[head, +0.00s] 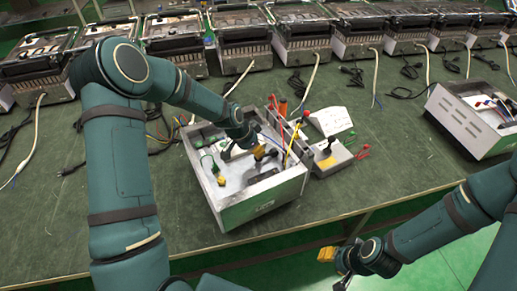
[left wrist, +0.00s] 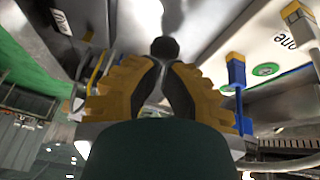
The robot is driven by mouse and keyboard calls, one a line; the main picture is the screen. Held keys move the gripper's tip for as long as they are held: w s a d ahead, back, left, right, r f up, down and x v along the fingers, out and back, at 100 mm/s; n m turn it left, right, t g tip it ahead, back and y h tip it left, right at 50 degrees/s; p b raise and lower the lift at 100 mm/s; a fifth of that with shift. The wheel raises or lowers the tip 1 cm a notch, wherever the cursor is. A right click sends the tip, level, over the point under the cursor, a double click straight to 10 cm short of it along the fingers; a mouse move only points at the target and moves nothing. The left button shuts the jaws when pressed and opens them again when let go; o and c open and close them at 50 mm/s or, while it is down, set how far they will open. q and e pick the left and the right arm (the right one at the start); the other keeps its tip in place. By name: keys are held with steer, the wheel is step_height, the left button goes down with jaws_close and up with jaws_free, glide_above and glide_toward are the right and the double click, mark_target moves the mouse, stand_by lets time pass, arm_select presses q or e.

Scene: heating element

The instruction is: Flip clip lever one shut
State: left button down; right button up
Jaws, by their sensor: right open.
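My left gripper (head: 262,152) reaches down into an open grey box (head: 262,203) on the bench in the head view. In the left wrist view, its yellow fingers with black pads (left wrist: 163,68) are close together at the tips. A dark round knob (left wrist: 165,47) shows right at the tips, in line with the narrow gap. I cannot tell whether this knob is the clip lever or whether the fingers touch it. My right gripper (head: 328,256) is open and empty, low in front of the bench.
Blue plugs (left wrist: 236,75) stand right of the left fingers. Another open box (head: 462,126) stands at the right.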

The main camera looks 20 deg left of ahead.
arm_select(q)
steer(key=shift+s+a+f, duration=0.15)
steer(key=shift+s+f, duration=0.05)
steer(key=shift+f, duration=0.1)
arm_select(e)
steer(key=shift+w+f, duration=0.1)
steer(key=shift+f, duration=0.2)
